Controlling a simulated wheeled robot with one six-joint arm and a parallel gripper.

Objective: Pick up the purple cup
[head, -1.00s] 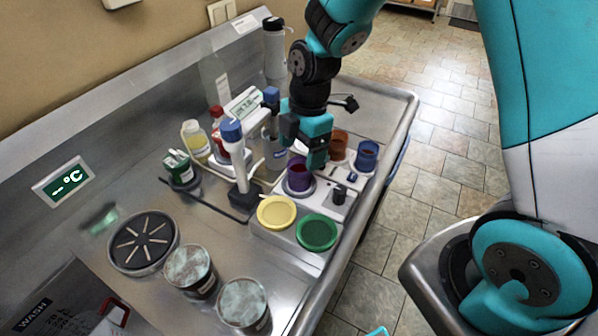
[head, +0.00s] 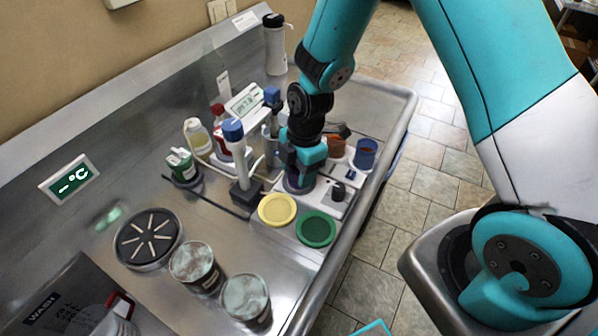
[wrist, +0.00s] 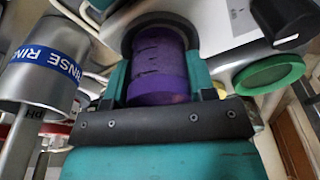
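The purple cup (wrist: 158,72) is between the two teal fingers of my gripper (wrist: 158,80) in the wrist view. A finger stands close along each side of it, and I cannot tell whether they press on it. The cup's far end is at a dark round ring (wrist: 160,22). In the head view my gripper (head: 302,172) is lowered over the cup's place, and only a little purple (head: 297,187) shows beneath it.
A yellow lid (head: 277,209) and a green lid (head: 317,229) lie in front. A brown cup (head: 336,146) and a blue cup (head: 366,154) stand behind right. A blue-capped probe (head: 234,135) and a grey RINSE cup (wrist: 38,78) are close on the left.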

